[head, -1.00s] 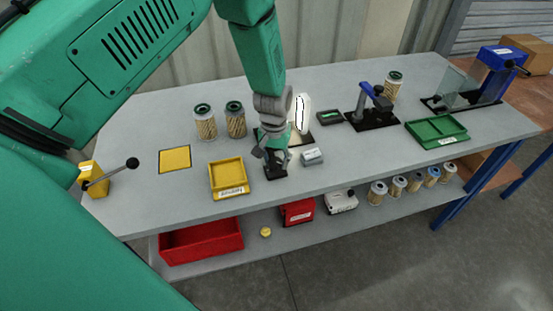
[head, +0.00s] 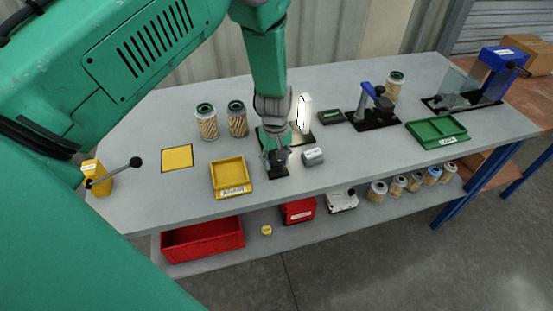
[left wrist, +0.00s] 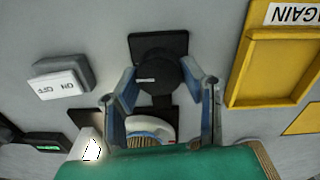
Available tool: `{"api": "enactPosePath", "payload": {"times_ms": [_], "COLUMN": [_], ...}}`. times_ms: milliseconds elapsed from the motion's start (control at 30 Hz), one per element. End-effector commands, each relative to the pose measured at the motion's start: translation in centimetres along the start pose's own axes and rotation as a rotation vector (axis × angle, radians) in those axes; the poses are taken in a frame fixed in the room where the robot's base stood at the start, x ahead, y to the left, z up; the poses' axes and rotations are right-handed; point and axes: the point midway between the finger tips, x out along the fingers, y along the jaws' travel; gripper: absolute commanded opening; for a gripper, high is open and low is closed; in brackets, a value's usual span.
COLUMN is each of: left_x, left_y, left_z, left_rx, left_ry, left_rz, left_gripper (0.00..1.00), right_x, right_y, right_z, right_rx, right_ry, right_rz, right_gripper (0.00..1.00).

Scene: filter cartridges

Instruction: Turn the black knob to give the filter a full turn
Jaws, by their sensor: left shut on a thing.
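The black knob (left wrist: 158,72) sits on a dark square base (left wrist: 178,42) on the bench, with a pale mark on its top. My left gripper (head: 275,160) comes down over it in the head view and mostly hides it. In the left wrist view the left gripper's two fingers (left wrist: 164,80) are on either side of the knob, shut on it. Part of a pale ring with pleated tan filter (left wrist: 150,126) shows just beyond the knob, cut off by the green arm part below. My right gripper is not in view.
An on/off switch box (head: 313,155) stands close right of the knob, and a yellow tray (head: 230,173) close left. A lit white lamp panel (head: 303,112) is behind. Two filter cartridges (head: 207,122) stand at the back left. The bench front is clear.

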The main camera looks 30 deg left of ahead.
Motion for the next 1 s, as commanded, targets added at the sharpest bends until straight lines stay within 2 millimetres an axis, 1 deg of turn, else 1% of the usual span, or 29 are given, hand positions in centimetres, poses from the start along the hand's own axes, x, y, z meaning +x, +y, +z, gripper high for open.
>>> {"api": "enactPosePath", "payload": {"times_ms": [33, 533, 567, 600, 633, 900, 1000], "left_x": [0.21, 0.28, 0.28, 0.28, 0.28, 0.07, -0.39], "left_y": [-0.08, -0.08, -0.08, -0.08, -0.08, -0.09, -0.04], "left_z": [0.33, 0.38, 0.39, 0.39, 0.37, 0.21, 0.16], "left_rx": [-0.008, -0.028, -0.028, -0.027, -0.027, -0.026, -0.026], "left_ry": [-0.007, -0.008, -0.008, -0.008, -0.008, -0.003, -0.002], "left_rz": [-0.004, -0.004, -0.004, -0.004, -0.004, -0.001, 0.000], "left_gripper": [0.07, 0.07, 0.39, 0.54, 0.56, 0.56, 0.56], "right_x": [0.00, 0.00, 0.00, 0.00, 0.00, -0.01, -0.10], "right_y": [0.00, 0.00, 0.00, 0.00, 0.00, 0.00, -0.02], "right_z": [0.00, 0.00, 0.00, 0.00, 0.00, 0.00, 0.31], "right_rx": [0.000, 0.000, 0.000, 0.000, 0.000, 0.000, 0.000], "right_ry": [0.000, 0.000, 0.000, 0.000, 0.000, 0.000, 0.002], "right_rz": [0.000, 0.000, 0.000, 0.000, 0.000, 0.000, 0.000], "right_gripper": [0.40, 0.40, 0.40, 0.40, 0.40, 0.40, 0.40]}}
